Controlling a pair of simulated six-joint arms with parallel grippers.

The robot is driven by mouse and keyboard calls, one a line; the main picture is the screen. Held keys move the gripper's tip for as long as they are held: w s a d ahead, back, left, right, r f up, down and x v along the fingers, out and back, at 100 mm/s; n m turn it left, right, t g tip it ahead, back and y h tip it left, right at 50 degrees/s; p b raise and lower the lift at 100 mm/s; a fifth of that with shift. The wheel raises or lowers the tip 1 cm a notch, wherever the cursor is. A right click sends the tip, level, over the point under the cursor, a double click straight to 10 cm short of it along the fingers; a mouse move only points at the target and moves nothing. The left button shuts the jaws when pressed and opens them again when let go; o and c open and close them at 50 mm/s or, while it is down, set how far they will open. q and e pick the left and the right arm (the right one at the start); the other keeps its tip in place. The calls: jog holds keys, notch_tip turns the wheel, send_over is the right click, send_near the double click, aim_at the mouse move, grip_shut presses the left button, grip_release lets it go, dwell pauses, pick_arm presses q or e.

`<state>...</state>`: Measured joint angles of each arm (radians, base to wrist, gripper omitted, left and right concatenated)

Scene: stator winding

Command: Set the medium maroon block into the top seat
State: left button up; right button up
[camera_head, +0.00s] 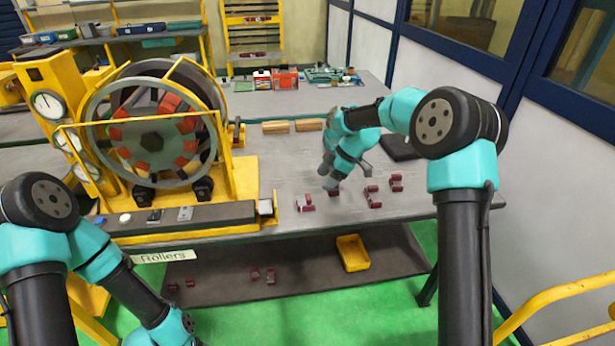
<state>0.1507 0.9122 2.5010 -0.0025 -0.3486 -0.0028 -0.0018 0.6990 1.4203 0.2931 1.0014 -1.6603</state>
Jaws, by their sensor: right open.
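The round stator (152,142) stands upright in a yellow frame at the left of the table. Orange-red blocks sit around its dark hub; the top of the ring looks dark, and whether a block is there is too small to tell. Which is medium is unclear. My right gripper (332,182) is open, pointing down just over a small maroon block (334,191). My left gripper is out of frame.
Two wooden blocks (292,126) and a dark pad (400,147) lie farther back on the table. Boxes (274,80) stand at the far edge. A yellow tray (353,253) and more maroon blocks are on the lower shelf (310,275). A yellow rail fronts the stator.

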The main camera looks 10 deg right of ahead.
aim_at(310, 196)
dwell(0.4)
jog(key=shift+x, duration=4.95)
grip_shut()
jog(key=shift+r, duration=3.05)
jog(key=shift+w, duration=0.15)
